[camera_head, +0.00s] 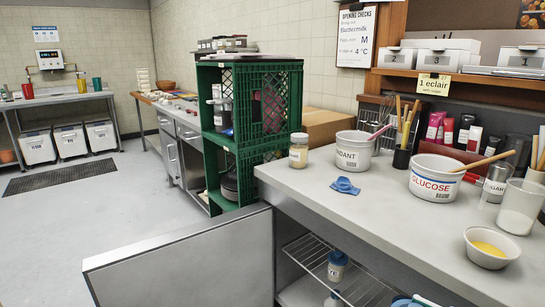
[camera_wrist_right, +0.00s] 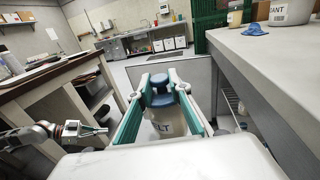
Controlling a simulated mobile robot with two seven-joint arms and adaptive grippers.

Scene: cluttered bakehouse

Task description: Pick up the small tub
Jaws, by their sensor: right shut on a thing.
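The small tub (camera_wrist_right: 168,122) shows in the right wrist view, pale with a blue lid (camera_wrist_right: 161,99) and a label of which the letters "LT" show. My right gripper (camera_wrist_right: 160,88) is shut on it, its teal-sided fingers on both sides of the lid. Part of the tub is hidden by the fingers and the wrist housing. It is held in front of the counter (camera_wrist_right: 262,75). My left gripper (camera_wrist_right: 98,130) is at the left of the wrist view, clear of the tub; its jaws are too small to judge.
The steel counter (camera_head: 330,208) bears a glucose tub (camera_head: 435,186), a fondant tub (camera_head: 354,158), a jar (camera_head: 298,155) and a blue cloth (camera_head: 345,186). Below is a wire shelf (camera_head: 350,287) with a blue-lidded jar (camera_head: 337,271). A low grey panel (camera_head: 185,262) stands left; floor beyond is open.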

